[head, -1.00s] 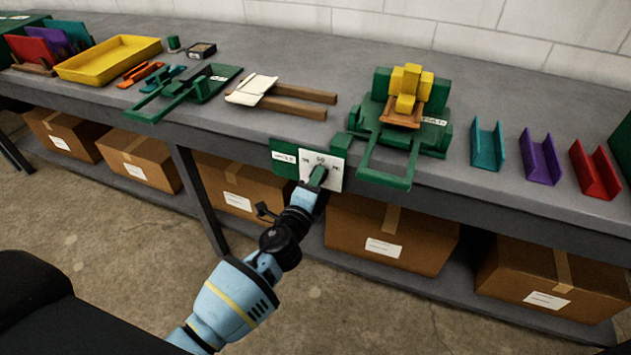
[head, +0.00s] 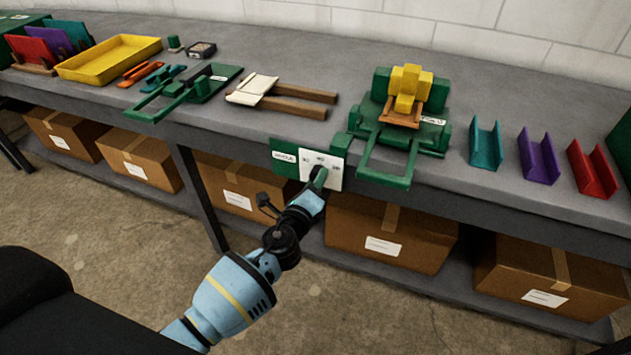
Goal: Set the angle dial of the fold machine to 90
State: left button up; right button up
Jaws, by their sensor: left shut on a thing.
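The fold machine (head: 436,132) is green with yellow blocks (head: 408,82) on top and stands on the bench at right of centre. Its angle dial plate (head: 334,164) is white, on a green panel (head: 284,157) at the bench's front edge. The plate has small marks along its top, too small to read. My left gripper (head: 317,180) is at the plate, shut on the dial's green knob (head: 319,174). The gripper hides part of the knob, so its exact pointing is unclear. My right gripper is not in view.
Teal (head: 485,145), purple (head: 538,158) and red (head: 592,170) bent channels stand to the right. A second green machine (head: 190,90), a yellow tray (head: 110,58) and a pale sheet on wooden bars (head: 290,100) lie to the left. Cardboard boxes (head: 390,232) fill the shelf below.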

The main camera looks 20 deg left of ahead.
pick_arm(q)
jog(key=o, duration=1)
jog(key=shift+s+a, duration=0.1)
jog(key=shift+s, duration=3.85)
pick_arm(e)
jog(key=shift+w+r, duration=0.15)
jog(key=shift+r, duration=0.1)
pick_arm(q)
jog(key=s+f+n+g+p, duration=0.2)
jog(key=s+n, duration=0.5)
jog(key=s, duration=0.5)
jog(key=s+a+f+n+g+h+p, duration=0.1)
jog(key=s+f+n+g, duration=0.3)
jog(key=s, duration=0.8)
jog(key=s+f+n+g+p, duration=0.3)
jog(key=s+f+n, duration=0.3)
jog(key=s+n, duration=0.6)
jog(key=shift+s+a+h+p, duration=0.3)
jog(key=shift+s+a+p, duration=0.1)
jog(key=shift+s, duration=0.2)
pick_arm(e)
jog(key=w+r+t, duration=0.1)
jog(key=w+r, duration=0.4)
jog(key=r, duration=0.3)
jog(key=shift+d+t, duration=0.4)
